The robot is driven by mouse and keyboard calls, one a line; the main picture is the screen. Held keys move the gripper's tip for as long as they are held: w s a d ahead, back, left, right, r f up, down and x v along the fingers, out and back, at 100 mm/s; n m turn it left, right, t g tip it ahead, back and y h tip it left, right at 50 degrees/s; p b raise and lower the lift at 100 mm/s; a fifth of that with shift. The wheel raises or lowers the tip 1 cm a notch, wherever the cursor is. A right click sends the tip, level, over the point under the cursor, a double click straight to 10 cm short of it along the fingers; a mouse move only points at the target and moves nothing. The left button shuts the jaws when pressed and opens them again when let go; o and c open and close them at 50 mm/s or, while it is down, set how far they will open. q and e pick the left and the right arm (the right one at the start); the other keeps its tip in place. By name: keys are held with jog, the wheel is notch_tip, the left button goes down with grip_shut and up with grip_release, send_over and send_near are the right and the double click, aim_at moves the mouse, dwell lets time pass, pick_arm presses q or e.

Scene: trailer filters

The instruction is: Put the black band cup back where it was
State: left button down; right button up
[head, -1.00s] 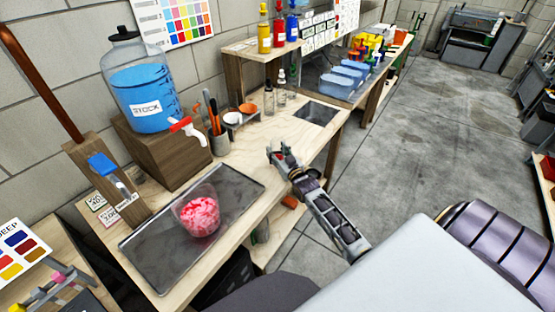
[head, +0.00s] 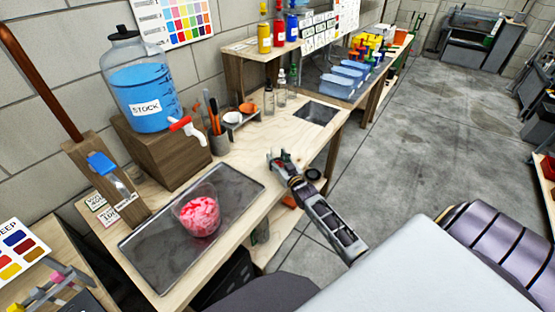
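A clear cup with pink-red contents (head: 198,214) stands upright on the dark metal tray (head: 150,262) at the front of the bench. I cannot make out a black band on it, and no other cup is clearly marked with one. My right gripper (head: 277,157) is over the bench's front edge, right of the tray and apart from the cup. Its fingers look spread with nothing between them. A small dark round shape (head: 313,174) shows beside my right arm; I cannot tell what it is. My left gripper is not in view.
A blue STOCK dispenser (head: 143,97) with a red-handled tap stands on a wooden block behind the tray. A tool pot (head: 219,143), small bowls and bottles stand at the back. A dark square mat (head: 316,112) lies bare at the right. The floor beyond is clear.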

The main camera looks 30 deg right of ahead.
jog(key=o, duration=0.4)
jog(key=shift+o, duration=0.2)
jog(key=shift+r, duration=0.15)
jog(key=s, duration=1.2)
jog(key=shift+a, duration=0.45)
dwell(0.4)
